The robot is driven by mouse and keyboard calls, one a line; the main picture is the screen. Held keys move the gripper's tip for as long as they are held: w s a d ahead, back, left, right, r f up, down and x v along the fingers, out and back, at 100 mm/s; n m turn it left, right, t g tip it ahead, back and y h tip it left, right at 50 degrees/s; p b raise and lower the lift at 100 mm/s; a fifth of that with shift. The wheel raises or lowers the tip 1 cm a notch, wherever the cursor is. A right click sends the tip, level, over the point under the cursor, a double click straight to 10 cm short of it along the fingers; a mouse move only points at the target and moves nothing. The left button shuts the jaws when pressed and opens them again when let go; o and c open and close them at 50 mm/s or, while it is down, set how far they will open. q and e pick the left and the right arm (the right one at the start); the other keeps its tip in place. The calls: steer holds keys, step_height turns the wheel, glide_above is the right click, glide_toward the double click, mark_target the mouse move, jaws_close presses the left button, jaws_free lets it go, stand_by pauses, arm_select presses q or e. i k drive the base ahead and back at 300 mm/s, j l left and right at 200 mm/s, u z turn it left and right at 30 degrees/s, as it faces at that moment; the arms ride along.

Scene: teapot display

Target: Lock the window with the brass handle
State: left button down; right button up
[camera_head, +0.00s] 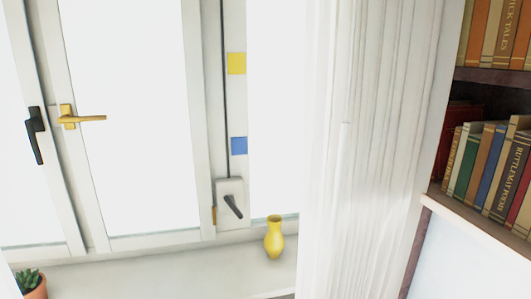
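The window with the brass handle (138,150) is the middle pane, in a white frame. Its brass handle (88,118) is on the left side of that frame, with its lever lying level and pointing right. A black handle (35,135) sits just left of it on the neighbouring window frame, its lever pointing down. A third, dark grey handle (233,206) is on a white plate low on the right frame, its lever slanting down to the right. Neither of my grippers is in view.
A yellow vase (274,237) stands on the white sill (190,272), and a potted succulent (30,284) is at the lower left. A white curtain (375,150) hangs to the right. Bookshelves (490,78) hold several books. Yellow (236,63) and blue (239,146) squares mark the right frame.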

mark_target(66, 118)
steer(key=u, duration=0.65)
steer(key=i+u, duration=0.15)
steer(key=u, duration=0.2)
steer(key=i+u, duration=0.15)
steer(key=u, duration=0.2)
steer(key=i+u, duration=0.15)
steer(key=u, duration=0.2)
